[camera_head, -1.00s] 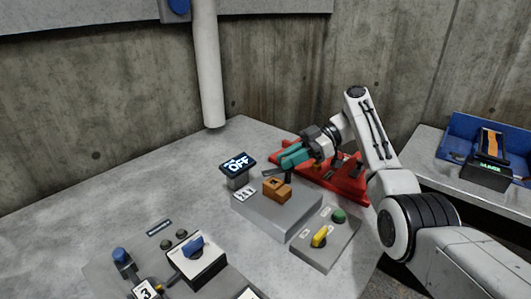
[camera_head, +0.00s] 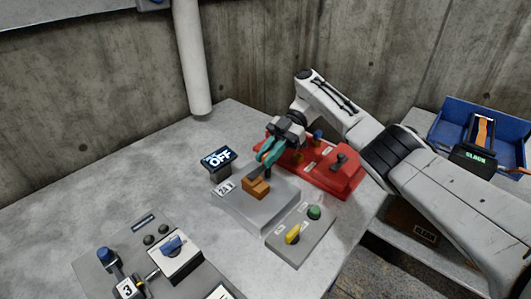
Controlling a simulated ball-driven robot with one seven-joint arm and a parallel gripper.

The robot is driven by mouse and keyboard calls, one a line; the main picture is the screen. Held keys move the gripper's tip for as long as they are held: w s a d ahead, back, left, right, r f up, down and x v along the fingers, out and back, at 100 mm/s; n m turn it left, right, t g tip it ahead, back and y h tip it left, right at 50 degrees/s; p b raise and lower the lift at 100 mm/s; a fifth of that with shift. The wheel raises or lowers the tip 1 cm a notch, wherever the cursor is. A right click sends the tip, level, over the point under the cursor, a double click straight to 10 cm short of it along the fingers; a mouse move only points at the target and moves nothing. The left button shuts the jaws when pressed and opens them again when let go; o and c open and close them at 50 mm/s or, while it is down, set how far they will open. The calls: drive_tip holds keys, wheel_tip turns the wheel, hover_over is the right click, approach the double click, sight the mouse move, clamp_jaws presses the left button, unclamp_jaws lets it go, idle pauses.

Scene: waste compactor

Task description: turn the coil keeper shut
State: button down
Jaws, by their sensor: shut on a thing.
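A grey box (camera_head: 245,208) on the table carries an orange-brown block (camera_head: 257,188) on its top. A small dark part, which I take for the coil keeper (camera_head: 260,173), shows just behind this block, below my fingertips. My gripper (camera_head: 266,160), with teal fingers, points down over the back of the grey box and is shut on this dark part. The fingers and block hide much of it, so its exact angle cannot be told. A small screen (camera_head: 218,158) reading OFF stands left of the box, with a 2A label beside it.
A red unit (camera_head: 325,172) with levers stands behind and right of my gripper. A grey panel with a yellow knob (camera_head: 293,234) and green button (camera_head: 314,212) sits in front. A blue-knobbed panel (camera_head: 172,245) is at front left. A white pipe (camera_head: 192,60) hangs behind.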

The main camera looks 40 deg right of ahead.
idle(0.5)
drive_tip(key=c, duration=1.1)
unclamp_jaws()
drive_tip(key=shift+c, duration=0.2)
drive_tip(key=shift+r, duration=0.1)
